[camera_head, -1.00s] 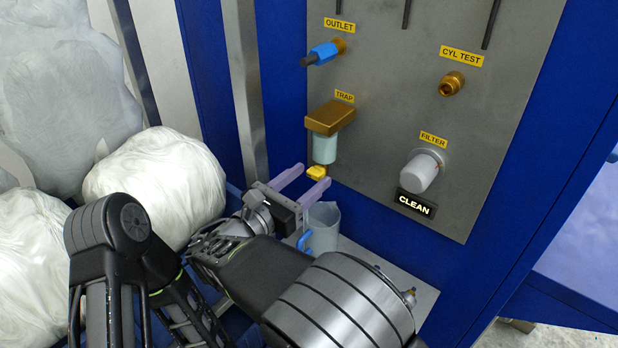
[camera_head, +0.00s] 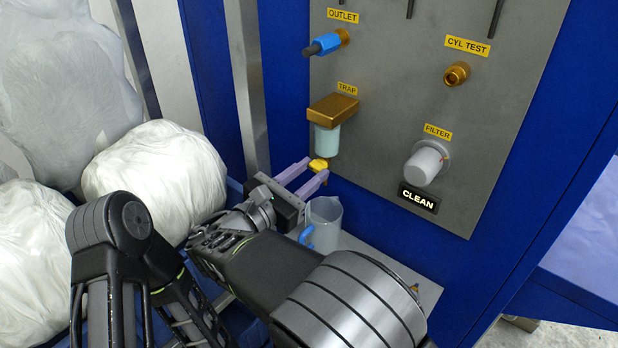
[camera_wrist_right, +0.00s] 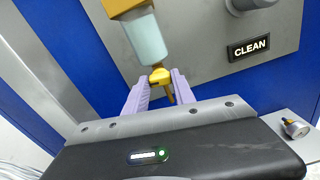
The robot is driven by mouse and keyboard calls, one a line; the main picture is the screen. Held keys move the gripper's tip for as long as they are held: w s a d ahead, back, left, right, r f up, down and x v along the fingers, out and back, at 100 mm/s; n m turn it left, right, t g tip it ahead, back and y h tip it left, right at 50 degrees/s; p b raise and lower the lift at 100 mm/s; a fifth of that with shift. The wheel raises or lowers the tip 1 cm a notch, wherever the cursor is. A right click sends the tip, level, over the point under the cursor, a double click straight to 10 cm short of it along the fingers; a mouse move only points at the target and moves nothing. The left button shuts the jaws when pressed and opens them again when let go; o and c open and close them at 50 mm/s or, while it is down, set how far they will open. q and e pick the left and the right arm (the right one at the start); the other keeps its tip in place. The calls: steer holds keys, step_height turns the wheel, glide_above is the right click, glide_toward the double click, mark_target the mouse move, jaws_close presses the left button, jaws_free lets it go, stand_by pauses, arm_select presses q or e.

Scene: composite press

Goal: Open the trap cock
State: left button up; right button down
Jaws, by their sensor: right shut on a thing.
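The trap (camera_head: 331,110) is a brass block with a pale green bowl (camera_head: 327,141) under it, on the grey panel below the TRAP label. The yellow trap cock (camera_head: 319,164) is at the bottom of the bowl. My right gripper (camera_head: 316,178) has its purple fingers around the cock, one on each side. In the right wrist view the cock (camera_wrist_right: 160,75) shows between the fingertips, with a brass-coloured stem pointing down. My left gripper cannot be made out; only my dark left arm shows at the lower left of the head view.
A clear jug (camera_head: 325,222) with a blue handle stands on a grey shelf below the trap, close to my right gripper. The filter (camera_head: 425,165) and CLEAN sign (camera_head: 418,199) are to the right. White wrapped bundles (camera_head: 155,175) fill the left side.

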steer(key=shift+f+m, duration=0.2)
steer(key=shift+m, duration=0.2)
steer(key=shift+r, duration=0.15)
arm_select(q)
steer(key=shift+f, duration=0.55)
arm_select(e)
steer(key=c, duration=1)
jaws_free()
steer(key=shift+c, duration=0.2)
arm_select(q)
steer(key=shift+s+a, duration=0.1)
